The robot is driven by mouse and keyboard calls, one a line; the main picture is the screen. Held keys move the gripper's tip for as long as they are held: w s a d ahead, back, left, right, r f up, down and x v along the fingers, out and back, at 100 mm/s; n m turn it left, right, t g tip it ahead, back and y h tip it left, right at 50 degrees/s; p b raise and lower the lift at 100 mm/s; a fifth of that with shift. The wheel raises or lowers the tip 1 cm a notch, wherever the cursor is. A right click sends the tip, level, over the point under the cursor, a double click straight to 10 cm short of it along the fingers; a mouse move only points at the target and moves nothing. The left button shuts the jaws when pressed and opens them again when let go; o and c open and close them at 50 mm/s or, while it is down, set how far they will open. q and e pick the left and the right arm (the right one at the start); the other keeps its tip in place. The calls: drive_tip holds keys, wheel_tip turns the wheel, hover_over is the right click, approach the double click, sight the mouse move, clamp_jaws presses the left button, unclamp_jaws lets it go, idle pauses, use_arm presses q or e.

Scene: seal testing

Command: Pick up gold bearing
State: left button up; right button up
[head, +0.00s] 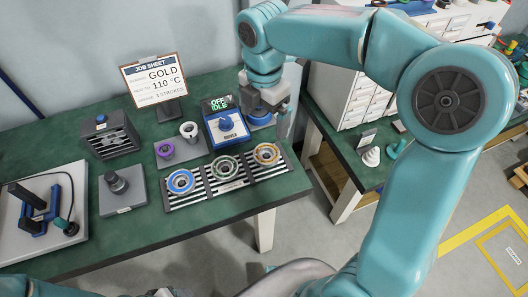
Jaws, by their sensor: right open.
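The gold bearing (266,153) is a ring with a gold-orange band. It lies in the right bay of the striped rack (172,206). A green-banded bearing (224,167) lies in the middle bay, and a blue-banded bearing (181,181) in the left bay. My right gripper (265,106) is open, pointing down above the back right of the table, behind the gold bearing and apart from it. It partly hides a blue round-topped device (259,120) beneath it. My left gripper is not in view.
The job sheet (155,80) reads GOLD and 110 °C. A blue unit with a display (218,105) reading OFF IDLE stands behind the rack. The green table (150,240) is clear in front.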

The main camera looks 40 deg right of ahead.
hover_over(266, 155)
drive_tip(key=f, duration=0.7)
drive_tip(key=shift+a+f+b, duration=0.3)
drive_tip(key=shift+f+b, duration=0.1)
drive_tip(key=shift+s+f, duration=0.25)
drive_tip(key=shift+f, duration=0.1)
drive_tip(key=f, duration=0.4)
drive_tip(key=shift+w+d+f, duration=0.1)
drive_tip(key=shift+w+d, duration=0.15)
drive_tip(key=shift+d, duration=0.15)
drive_tip(key=shift+f, duration=0.4)
drive_tip(key=c, duration=1.3)
